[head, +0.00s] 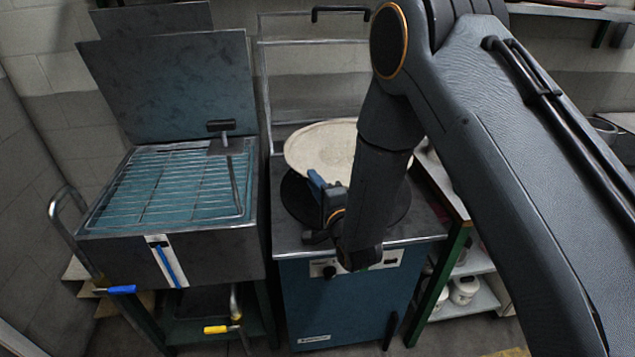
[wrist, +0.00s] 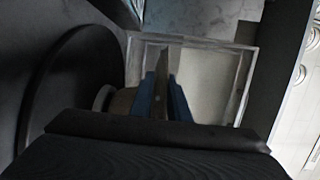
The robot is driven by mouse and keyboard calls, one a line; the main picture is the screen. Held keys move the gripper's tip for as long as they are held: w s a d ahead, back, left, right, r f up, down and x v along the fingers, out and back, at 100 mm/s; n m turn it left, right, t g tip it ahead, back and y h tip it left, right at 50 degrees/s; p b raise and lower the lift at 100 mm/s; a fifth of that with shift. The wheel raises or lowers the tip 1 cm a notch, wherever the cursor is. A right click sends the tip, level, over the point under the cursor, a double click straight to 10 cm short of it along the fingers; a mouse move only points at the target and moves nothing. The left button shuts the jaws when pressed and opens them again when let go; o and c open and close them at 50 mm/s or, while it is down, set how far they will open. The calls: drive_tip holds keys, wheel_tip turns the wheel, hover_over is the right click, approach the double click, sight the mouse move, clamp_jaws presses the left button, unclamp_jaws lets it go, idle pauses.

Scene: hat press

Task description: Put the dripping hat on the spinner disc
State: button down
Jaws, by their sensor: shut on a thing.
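The hat (head: 318,146) is a pale cream felt shape with a wide rim, seen in the head view above the black spinner disc (head: 292,200). My gripper (head: 318,186) has blue fingers and is at the hat's near edge, shut on it. In the wrist view the blue fingers (wrist: 162,98) close on a thin tan edge, and the dark disc (wrist: 75,95) stands at the left. My arm hides the hat's right side and part of the disc. I cannot tell whether the hat touches the disc. No drips can be made out.
Left of the blue spinner cabinet (head: 345,305) stands an open tank with a wire rack (head: 165,190) and a raised lid (head: 180,85). A clear guard with a black handle (head: 340,12) rises behind the disc. A shelf unit with white tubs (head: 464,288) stands to the right.

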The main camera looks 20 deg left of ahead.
drive_tip(key=shift+f, duration=0.2)
drive_tip(key=c, duration=1.6)
unclamp_jaws()
drive_tip(key=shift+s+d, duration=0.1)
drive_tip(key=b+v, duration=0.2)
drive_tip(key=v, duration=0.5)
drive_tip(key=shift+s+d+b, duration=0.2)
drive_tip(key=shift+s+b, duration=0.05)
drive_tip(key=shift+b, duration=0.05)
